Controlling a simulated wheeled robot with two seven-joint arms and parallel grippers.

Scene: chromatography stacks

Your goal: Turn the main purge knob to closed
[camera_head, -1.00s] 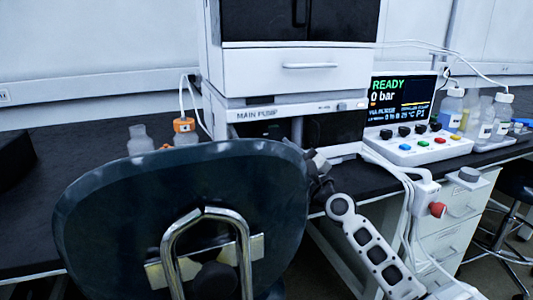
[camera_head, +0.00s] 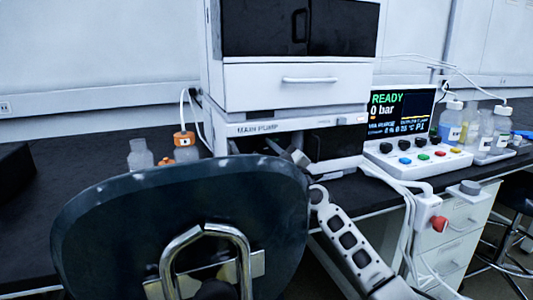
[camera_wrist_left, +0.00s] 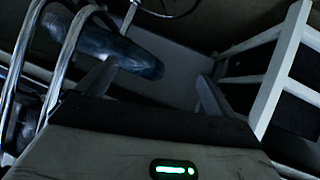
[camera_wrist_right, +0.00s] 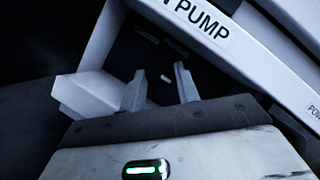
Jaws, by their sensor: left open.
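The main pump (camera_head: 345,120), a white unit with a dark recess below its label, stands on the bench at the centre. In the right wrist view a dark panel (camera_wrist_right: 125,58) lies behind my right gripper (camera_wrist_right: 161,78). A small white mark, seemingly on the dark main purge knob (camera_wrist_right: 166,78), shows between its fingertips. The fingers stand apart, closer than the left ones; contact is too dark to tell. In the head view my right gripper (camera_head: 293,156) is at the recess, partly behind the chair. My left gripper (camera_wrist_left: 155,85) is open and empty, low near chair tubing.
A dark chair back (camera_head: 180,225) blocks the lower left foreground. A control box (camera_head: 415,158) with a READY, 0 bar screen (camera_head: 400,112) stands right of the pump. Bottles (camera_head: 186,148) stand left of the pump, others (camera_head: 450,122) at right. White cables hang off the bench front.

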